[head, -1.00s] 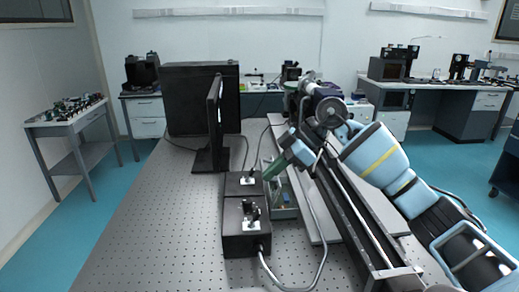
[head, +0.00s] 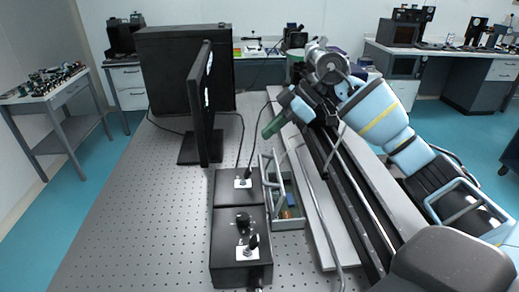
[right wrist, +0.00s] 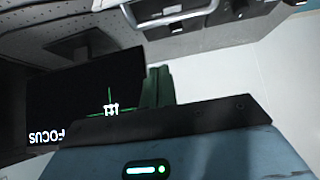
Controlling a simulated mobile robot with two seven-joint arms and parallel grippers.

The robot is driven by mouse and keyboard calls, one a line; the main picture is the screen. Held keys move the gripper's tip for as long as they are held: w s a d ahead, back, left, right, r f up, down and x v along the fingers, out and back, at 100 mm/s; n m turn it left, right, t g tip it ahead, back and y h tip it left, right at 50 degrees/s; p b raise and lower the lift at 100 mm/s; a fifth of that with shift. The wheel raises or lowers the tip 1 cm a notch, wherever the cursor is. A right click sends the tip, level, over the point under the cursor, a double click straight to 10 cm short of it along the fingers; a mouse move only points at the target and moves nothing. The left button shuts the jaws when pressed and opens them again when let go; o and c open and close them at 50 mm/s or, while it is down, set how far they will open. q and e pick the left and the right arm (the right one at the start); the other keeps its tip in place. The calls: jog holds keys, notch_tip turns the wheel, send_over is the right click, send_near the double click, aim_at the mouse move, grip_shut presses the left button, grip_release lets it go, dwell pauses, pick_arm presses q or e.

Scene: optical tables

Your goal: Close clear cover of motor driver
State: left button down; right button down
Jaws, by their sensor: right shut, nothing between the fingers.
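An open grey-green box (head: 290,222) with small parts inside stands on the table, right of the black control boxes; it looks like the motor driver. A thin pale frame at its far left side may be the raised clear cover, but its see-through panel is too faint to make out. My right gripper (head: 274,125) has green fingers, shut and empty, in the air beyond the box's far end and apart from it. The green fingers (right wrist: 157,88) also show in the right wrist view. My left gripper is not in view.
Two black boxes with knobs and levers (head: 240,225) stand left of the open box. A monitor (head: 203,105) stands behind them. A long dark rail (head: 350,200) runs along the right. The perforated table (head: 140,210) is clear at left.

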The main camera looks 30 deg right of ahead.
aim_at(260, 160)
jog(key=x, duration=1)
jog(key=shift+s+a+f, duration=0.1)
jog(key=d, duration=0.1)
jog(key=s+d, duration=0.1)
jog(key=d, duration=0.1)
jog(key=shift+s, duration=0.2)
jog(key=shift+s+d, duration=0.2)
jog(key=shift+d, duration=0.2)
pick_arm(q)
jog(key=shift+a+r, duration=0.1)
pick_arm(e)
jog(key=shift+d, duration=0.1)
